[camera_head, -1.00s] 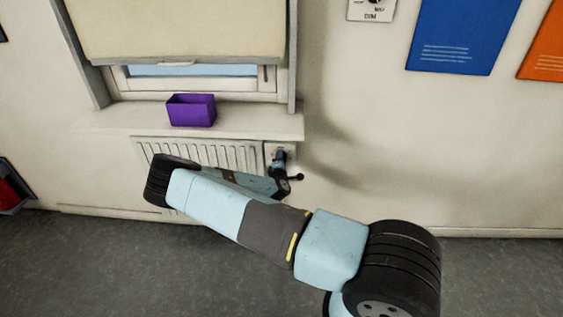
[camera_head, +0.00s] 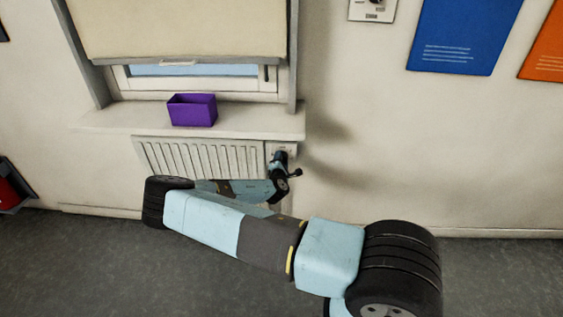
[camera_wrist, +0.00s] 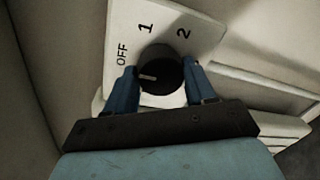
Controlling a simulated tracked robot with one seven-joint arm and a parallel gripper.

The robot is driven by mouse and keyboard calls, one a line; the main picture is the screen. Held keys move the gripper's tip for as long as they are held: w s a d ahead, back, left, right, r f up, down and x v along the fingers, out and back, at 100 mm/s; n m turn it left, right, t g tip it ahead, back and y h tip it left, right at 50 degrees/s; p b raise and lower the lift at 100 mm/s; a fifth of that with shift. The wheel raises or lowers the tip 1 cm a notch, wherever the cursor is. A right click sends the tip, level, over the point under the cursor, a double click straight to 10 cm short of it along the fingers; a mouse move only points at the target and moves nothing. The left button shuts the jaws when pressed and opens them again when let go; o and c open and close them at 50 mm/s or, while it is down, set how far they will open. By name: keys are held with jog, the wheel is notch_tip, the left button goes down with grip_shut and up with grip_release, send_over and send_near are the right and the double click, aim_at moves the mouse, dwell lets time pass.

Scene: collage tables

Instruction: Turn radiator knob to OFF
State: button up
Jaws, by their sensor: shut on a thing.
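The radiator knob (camera_wrist: 165,78) is round and black with a white pointer line, on a white plate (camera_wrist: 208,22) marked OFF, 1 and 2. The pointer line points left in the wrist view, just below the OFF label (camera_wrist: 122,55). My gripper (camera_wrist: 162,70) is shut on the knob, one blue finger on each side. In the head view my gripper (camera_head: 279,158) is at the small plate at the right end of the radiator (camera_head: 200,158). The knob is hidden there behind the gripper.
A window sill (camera_head: 255,122) juts out above the radiator and carries a purple box (camera_head: 192,111). A blue poster (camera_head: 462,35) and a wall control panel (camera_head: 372,8) are at the upper right. The wall right of my gripper is clear.

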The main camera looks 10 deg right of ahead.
jog(key=shift+a+f, duration=0.1)
jog(key=shift+f, duration=0.1)
jog(key=o, duration=1)
jog(key=shift+r, duration=0.1)
jog(key=shift+o, duration=0.2)
jog(key=v, duration=1.3)
jog(key=shift+s, duration=0.35)
